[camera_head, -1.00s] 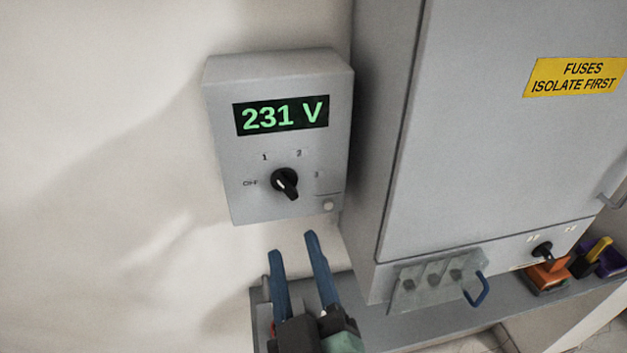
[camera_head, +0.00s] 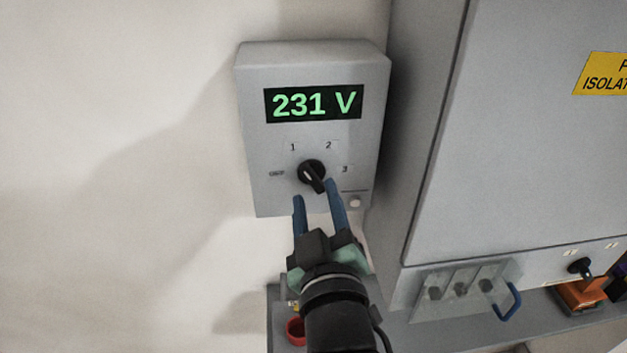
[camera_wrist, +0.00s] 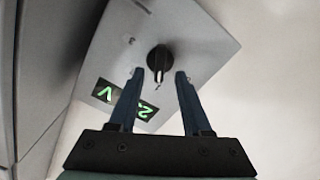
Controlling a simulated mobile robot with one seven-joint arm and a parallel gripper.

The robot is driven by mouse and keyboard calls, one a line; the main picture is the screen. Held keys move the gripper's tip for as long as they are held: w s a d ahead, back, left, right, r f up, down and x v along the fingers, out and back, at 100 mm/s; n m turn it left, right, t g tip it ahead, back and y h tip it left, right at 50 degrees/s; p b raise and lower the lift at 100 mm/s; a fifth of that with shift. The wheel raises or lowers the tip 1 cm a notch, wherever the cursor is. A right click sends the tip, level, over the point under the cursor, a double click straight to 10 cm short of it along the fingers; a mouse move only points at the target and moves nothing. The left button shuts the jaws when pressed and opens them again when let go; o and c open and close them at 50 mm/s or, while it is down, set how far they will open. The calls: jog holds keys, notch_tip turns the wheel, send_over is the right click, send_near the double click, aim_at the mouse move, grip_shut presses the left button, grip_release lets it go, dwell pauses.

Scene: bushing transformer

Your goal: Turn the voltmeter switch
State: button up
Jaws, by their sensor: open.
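The voltmeter (camera_head: 260,150) is a grey wall box with a green display (camera_head: 313,104) reading 231 V. Its black rotary switch (camera_head: 311,173) sits below the display, among the marks OFF, 1, 2 and 3. The knob's long grip slants down to the right. My gripper (camera_head: 317,192) is open, with two blue fingers just below the knob. In the wrist view the knob (camera_wrist: 159,58) appears beyond and between the two fingertips (camera_wrist: 159,75), with nothing held. I cannot tell whether a fingertip touches the knob.
A large grey cabinet (camera_head: 440,130) with a yellow label (camera_head: 603,75) stands close on the right. Below are a clear cover with a blue handle (camera_head: 508,302), a grey shelf (camera_head: 440,330) and an orange item (camera_head: 580,296). The wall at left is bare.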

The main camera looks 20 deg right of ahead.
aim_at(312, 181)
jog(key=shift+p+x, duration=0.4)
jog(key=shift+x, duration=1.25)
grip_shut()
